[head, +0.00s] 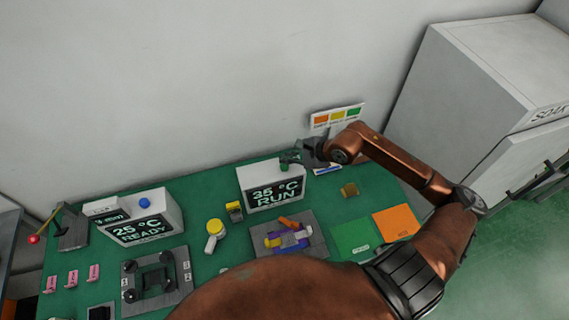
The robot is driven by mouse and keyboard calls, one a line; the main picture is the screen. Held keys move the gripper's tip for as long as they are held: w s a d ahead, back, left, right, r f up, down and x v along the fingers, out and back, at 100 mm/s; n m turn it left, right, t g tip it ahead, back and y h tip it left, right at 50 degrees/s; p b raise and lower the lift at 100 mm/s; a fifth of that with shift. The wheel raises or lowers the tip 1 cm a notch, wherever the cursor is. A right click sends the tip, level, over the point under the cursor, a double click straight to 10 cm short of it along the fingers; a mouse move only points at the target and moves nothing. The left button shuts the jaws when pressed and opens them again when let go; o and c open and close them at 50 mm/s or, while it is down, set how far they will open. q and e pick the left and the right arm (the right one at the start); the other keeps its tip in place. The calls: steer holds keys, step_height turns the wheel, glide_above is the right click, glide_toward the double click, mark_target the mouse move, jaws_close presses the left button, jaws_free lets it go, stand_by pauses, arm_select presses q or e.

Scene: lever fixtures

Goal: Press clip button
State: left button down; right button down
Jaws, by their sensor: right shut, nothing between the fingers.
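The box reading "35 °C RUN" (273,192) stands on the green table, with a small dark green piece (289,157) at its top; I cannot tell if this is a button. My right gripper (302,158) is shut and empty, just above and beside the top right of this box; whether it touches is unclear. A grey plate (312,247) in front of the box carries an orange, yellow and purple clip-like part (285,237). The box reading "25 °C READY" (150,226) has a blue button (144,202) on top. No label shows which button is the clip button. My left gripper is out of view.
A lever with a red ball (33,239) stands at the far left. A black fixture (155,281), pink tags (72,278) and a yellow-topped part (215,228) are on the table. Green (354,239) and orange (397,221) mats lie right. A white cabinet (470,90) stands behind right.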

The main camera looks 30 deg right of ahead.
mark_target(286, 166)
steer(key=shift+r+p, duration=1.05)
steer(key=shift+r, duration=1.45)
steer(key=shift+f, duration=0.1)
